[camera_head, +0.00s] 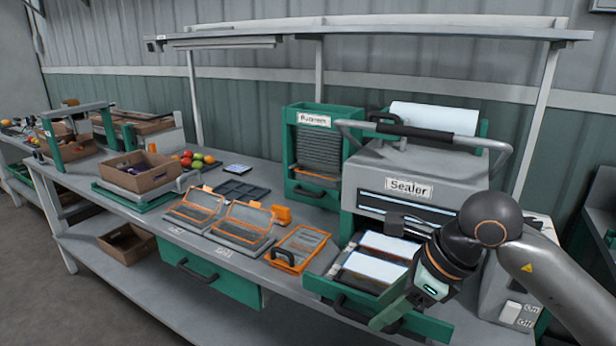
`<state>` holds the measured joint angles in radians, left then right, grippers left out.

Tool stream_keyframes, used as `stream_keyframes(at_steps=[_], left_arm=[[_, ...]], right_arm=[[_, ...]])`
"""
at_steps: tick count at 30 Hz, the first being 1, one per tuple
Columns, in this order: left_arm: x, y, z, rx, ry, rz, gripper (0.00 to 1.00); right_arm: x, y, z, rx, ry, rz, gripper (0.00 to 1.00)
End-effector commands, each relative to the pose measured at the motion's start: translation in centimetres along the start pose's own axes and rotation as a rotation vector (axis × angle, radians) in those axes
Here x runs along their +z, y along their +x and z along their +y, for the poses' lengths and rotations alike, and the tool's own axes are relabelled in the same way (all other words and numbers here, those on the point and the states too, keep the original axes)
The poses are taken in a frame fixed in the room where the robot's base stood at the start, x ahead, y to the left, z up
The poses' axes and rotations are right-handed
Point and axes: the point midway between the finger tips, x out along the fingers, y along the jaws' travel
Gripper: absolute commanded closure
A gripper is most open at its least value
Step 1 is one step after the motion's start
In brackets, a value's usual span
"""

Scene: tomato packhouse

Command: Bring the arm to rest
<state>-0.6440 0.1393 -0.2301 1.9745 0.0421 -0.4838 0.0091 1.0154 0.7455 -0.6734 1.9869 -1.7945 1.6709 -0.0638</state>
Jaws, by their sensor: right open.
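My right arm comes in from the right, in front of the sealer (405,170). My right gripper (390,316) points down and to the left, over the front right of the sealer's pulled-out green drawer (345,298). The gripper is open and I see nothing held in it; its fingers are small and partly hard to make out. The drawer holds two packs with pale tops (376,267), and my arm hides its right part. My left gripper is not in view.
Two orange-edged trays with raised lids (243,229) and an orange-rimmed tray (301,247) stand on the bench left of the drawer. A green punnet rack (296,150) stands behind. A cardboard box (150,176), loose tomatoes (195,160) and an overhead shelf (370,36) are also there.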

Motion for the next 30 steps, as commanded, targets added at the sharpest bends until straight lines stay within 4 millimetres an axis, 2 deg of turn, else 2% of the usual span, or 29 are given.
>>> stream_keyframes(at_steps=[1, 4, 6, 9, 11, 13, 16, 19, 22, 25, 28, 29, 30], left_arm=[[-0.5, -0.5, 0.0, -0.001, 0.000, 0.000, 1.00], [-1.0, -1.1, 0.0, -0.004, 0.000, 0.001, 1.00], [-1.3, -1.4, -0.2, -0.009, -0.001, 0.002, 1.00], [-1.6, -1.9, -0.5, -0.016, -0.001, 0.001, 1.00], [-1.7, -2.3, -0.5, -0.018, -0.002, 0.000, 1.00], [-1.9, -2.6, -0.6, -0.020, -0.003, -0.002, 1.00], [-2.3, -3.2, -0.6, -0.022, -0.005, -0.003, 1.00], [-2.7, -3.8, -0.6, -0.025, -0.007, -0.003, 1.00], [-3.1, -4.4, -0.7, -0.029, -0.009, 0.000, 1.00], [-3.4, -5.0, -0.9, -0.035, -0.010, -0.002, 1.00], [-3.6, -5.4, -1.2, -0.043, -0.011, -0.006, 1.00], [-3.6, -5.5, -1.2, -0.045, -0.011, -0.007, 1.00], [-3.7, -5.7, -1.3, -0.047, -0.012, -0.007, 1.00]], right_arm=[[1.1, 1.1, 2.3, 0.113, 0.020, -0.063, 0.48], [3.9, 2.5, 7.3, 0.368, 0.105, -0.233, 0.48], [6.0, 2.4, 10.3, 0.544, 0.202, -0.362, 0.48], [8.7, 1.1, 13.0, 0.776, 0.388, -0.540, 0.48], [10.0, 0.0, 13.5, 0.901, 0.528, -0.645, 0.48], [11.2, -1.1, 13.1, 1.033, 0.716, -0.760, 0.48], [11.6, -1.9, 10.9, 1.185, 1.026, -0.908, 0.48], [10.4, -1.3, 7.7, 1.288, 1.381, -1.035, 0.48], [7.2, 1.0, 4.5, 1.334, 1.776, -1.130, 0.48], [2.0, 4.8, 2.6, 1.312, 2.206, -1.182, 0.48], [-4.3, 9.3, 2.9, 1.219, 2.640, -1.184, 0.48], [-6.1, 10.6, 3.5, -1.121, -2.621, 1.114, 0.48], [-8.6, 12.1, 4.4, -0.998, -2.587, 1.026, 0.48]])
